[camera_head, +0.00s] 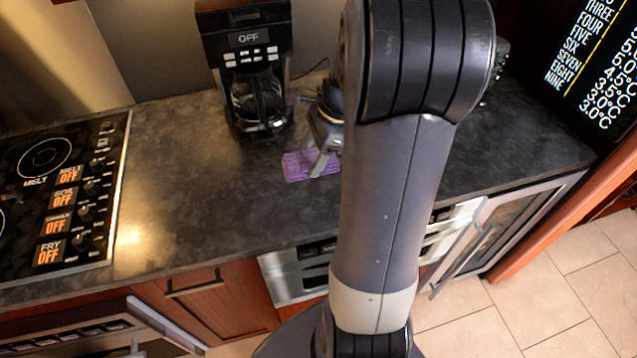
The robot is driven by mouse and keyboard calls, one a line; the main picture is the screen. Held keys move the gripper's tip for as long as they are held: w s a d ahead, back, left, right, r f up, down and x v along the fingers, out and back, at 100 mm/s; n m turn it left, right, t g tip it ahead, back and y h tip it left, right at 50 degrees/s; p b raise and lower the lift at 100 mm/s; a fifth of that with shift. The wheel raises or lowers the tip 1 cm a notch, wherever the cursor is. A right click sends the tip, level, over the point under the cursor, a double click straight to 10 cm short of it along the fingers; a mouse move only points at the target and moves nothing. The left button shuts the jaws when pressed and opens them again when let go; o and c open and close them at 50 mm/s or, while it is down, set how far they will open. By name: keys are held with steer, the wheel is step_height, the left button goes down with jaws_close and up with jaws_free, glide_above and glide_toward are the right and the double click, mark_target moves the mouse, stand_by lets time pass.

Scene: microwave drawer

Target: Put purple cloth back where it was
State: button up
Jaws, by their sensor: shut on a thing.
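The purple cloth (298,166) lies low at the dark countertop (200,190), to the right of and nearer than the coffee maker. My gripper (322,166) is over its right part and shut on it. The right end of the cloth is hidden behind my gripper and arm. I cannot tell whether the cloth rests fully on the counter or is slightly raised.
A black coffee maker (248,60) with a glass pot stands at the back. A stovetop (60,190) is at left. Below the counter, a glass-fronted appliance door (470,245) stands out at right. The counter left of the cloth is clear. My arm hides the middle right.

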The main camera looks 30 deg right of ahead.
step_height(320, 180, down, 8)
steer(key=shift+r, duration=0.1)
stand_by(0.4)
steer(key=o, duration=1.1)
steer(key=shift+f, duration=0.2)
steer(key=shift+r, duration=0.1)
steer(key=shift+r+p, duration=0.2)
steer(key=shift+p, duration=0.1)
steer(key=v, duration=1.1)
steer(key=shift+d+r+b, duration=0.2)
steer(key=shift+r+b, duration=0.1)
steer(key=shift+r, duration=0.05)
